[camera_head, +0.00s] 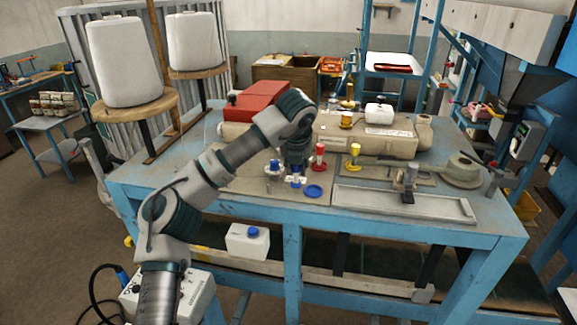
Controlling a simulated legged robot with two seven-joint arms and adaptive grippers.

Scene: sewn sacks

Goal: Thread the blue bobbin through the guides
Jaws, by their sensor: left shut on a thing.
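My left arm comes in from the lower left and reaches over the blue table. My left gripper (296,176) points down and is shut on the small blue bobbin (296,183) just above the tabletop. The fingers and wrist partly hide the bobbin. A flat round blue disc (314,191) lies just right of it. A small clear and blue piece (274,168) stands to its left. A red bobbin (319,157) and a yellow bobbin (354,156) stand upright to the right. I cannot make out the thread or which parts are guides. My right gripper is not in view.
A beige sewing machine (370,138) lies along the table's back, with a red box (260,100) at its left. A grey tray (400,203), a small metal stand (409,182) and a tape roll (463,168) occupy the right side. Large white thread cones (124,62) stand back left.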

